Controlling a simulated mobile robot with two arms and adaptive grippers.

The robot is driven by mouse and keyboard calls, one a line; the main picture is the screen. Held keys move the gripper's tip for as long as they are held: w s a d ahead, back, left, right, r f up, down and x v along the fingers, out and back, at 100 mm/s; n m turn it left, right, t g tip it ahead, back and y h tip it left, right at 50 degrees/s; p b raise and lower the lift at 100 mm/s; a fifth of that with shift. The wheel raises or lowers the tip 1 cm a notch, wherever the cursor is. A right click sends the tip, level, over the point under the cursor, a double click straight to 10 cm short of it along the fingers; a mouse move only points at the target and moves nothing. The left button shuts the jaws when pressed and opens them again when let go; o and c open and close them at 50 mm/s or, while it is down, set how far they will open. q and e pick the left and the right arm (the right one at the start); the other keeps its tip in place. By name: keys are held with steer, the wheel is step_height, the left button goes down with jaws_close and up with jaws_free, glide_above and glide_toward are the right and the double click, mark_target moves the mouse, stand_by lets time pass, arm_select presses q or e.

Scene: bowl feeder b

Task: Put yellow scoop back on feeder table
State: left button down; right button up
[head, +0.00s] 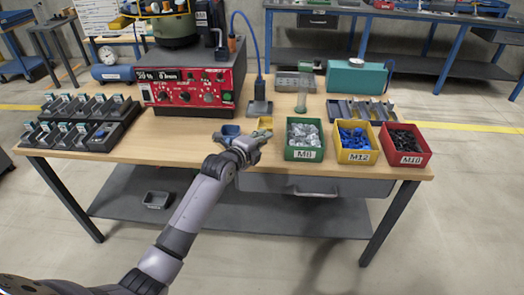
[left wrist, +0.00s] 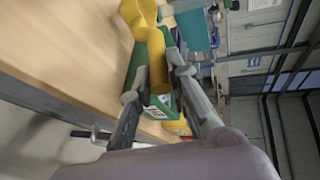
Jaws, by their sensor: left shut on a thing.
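The yellow scoop (head: 265,123) is at the front of the wooden feeder table (head: 190,150), just left of the green M8 bin. In the left wrist view its bowl and handle (left wrist: 157,62) show, with the handle between the two fingers. My left gripper (head: 254,142) reaches in over the table's front edge and is shut on the scoop's handle. It also shows in the left wrist view (left wrist: 158,86). I cannot tell whether the scoop touches the tabletop. My right gripper is not in view.
Green M8 (head: 304,154), yellow M12 (head: 356,156) and red M10 (head: 410,159) bins line the right front. A red control box (head: 190,85) stands behind. The front left tabletop is clear beside the black trays (head: 66,143).

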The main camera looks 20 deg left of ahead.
arm_select(q)
steer(key=shift+f, duration=2.15)
steer(key=c, duration=1.5)
jaws_free()
steer(key=shift+f, duration=0.15)
steer(key=shift+c, duration=0.2)
steer(key=shift+s, duration=0.2)
steer(key=v, duration=1.1)
steer(key=shift+s+r, duration=0.2)
steer(key=shift+s, duration=0.15)
steer(key=shift+a+f, duration=0.1)
